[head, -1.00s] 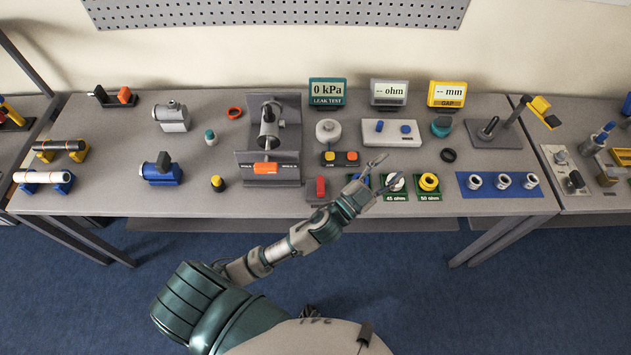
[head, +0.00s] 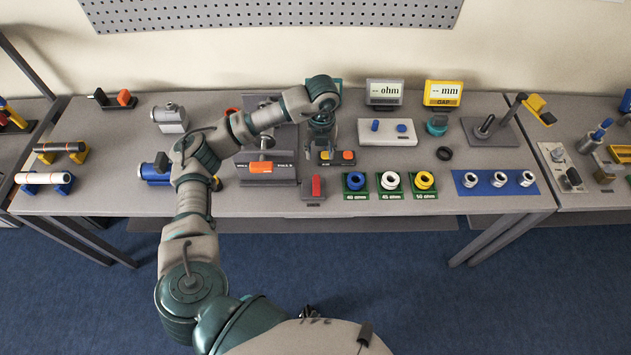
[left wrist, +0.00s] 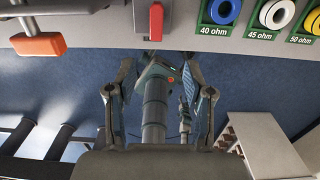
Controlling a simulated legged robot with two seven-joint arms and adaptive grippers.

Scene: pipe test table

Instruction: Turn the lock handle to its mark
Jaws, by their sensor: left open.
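An orange handle (head: 262,168) sits at the front of a grey fixture (head: 285,183), with dark lettered strips on both sides. It also shows at the top left of the left wrist view (left wrist: 38,44). A red upright handle (head: 316,186) stands on a small grey base to its right; the left wrist view has it at the top middle (left wrist: 156,20). I cannot tell for sure which one is the lock handle. My left gripper (head: 322,153) points down above the two-button box, open and empty, apart from both handles. Its spread fingers (left wrist: 160,105) show in the left wrist view. My right gripper is not in view.
The two-button box (head: 338,158) is close under my left gripper. Coloured rings on green plates, such as the blue 40 ohm ring (head: 356,181), stand right of the red handle. My left arm hides part of the grey fixture and the blue valve (head: 156,172).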

